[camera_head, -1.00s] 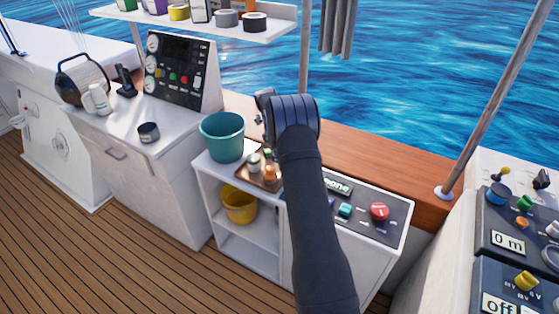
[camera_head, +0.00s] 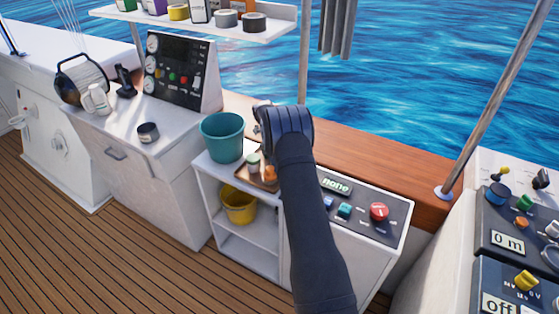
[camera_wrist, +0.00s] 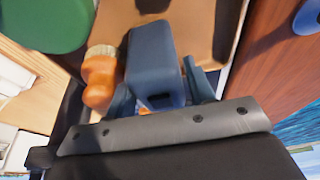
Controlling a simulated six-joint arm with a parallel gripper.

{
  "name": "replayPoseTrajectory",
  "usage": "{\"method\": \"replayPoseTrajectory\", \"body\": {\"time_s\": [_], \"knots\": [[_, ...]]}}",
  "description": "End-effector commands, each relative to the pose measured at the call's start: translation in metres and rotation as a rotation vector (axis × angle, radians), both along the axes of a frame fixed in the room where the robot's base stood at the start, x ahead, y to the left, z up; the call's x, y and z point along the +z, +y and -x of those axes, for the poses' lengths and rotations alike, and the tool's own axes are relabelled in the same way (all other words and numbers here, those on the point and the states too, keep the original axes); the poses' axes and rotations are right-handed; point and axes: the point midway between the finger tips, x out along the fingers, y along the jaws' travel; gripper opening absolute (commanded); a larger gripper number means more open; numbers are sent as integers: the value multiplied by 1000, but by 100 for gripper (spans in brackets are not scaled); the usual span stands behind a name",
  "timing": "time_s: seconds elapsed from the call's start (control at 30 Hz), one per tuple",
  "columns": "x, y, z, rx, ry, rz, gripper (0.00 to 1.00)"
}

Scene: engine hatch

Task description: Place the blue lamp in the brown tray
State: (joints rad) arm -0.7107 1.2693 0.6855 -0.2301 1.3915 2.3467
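The brown tray (camera_head: 250,178) is on the white cabinet beside the teal bucket, partly hidden by my arm. In the wrist view, its brown surface (camera_wrist: 195,22) shows beyond my gripper. The blue lamp (camera_wrist: 153,58), a boxy blue body, is between the fingers of my gripper (camera_wrist: 160,82), which looks shut on it. The lamp appears over the tray; its height above it is hard to tell. My arm hides the lamp and fingertips in the head view.
An orange-handled brush (camera_wrist: 100,75) lies close beside the lamp. A white jar with a green lid (camera_head: 253,162) stands in the tray. The teal bucket (camera_head: 222,137) is left of the tray. A control panel (camera_head: 362,212) is to the right, and a yellow bucket (camera_head: 238,206) is below.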

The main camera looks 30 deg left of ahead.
Motion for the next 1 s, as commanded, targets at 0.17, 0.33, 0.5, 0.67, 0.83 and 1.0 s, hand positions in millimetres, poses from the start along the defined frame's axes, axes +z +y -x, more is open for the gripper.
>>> {"method": "replayPoseTrajectory", "body": {"time_s": [0.17, 0.33, 0.5, 0.67, 0.83, 1.0], "knots": [[0, 0, 0, 0, 0, 0, 49], [12, 3, -1, 1, -2, -2, 49], [43, 13, -1, 0, -4, -3, 49], [76, 24, -1, 1, -3, -2, 49], [103, 32, -1, 1, -2, -1, 49], [116, 35, 0, 0, 0, 0, 49]]}}
